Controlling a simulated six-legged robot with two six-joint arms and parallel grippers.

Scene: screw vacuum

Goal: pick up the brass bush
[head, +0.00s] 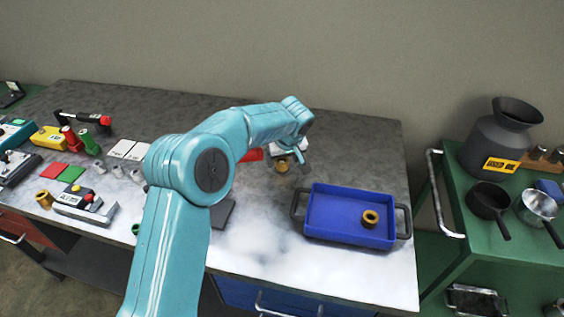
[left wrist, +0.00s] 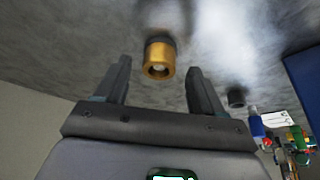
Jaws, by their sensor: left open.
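A brass bush (head: 281,167) stands on the grey table near the middle, just left of my left gripper (head: 297,160). In the left wrist view the brass bush (left wrist: 160,58) shows ahead of and between the two spread fingers of my left gripper (left wrist: 160,72), with a light centre in its end. The gripper is open and holds nothing; whether a finger touches the bush I cannot tell. Another brass-coloured ring (head: 370,217) lies in the blue tray, and one more (head: 44,199) is at the table's left. My right gripper is not in view.
The blue tray (head: 325,232) with dark handles stands right of the gripper. A red piece (head: 252,155) lies behind my arm. Several tools and blocks crowd the table's left. A green cart (head: 480,262) with pans stands at right. The table's front middle is mostly clear.

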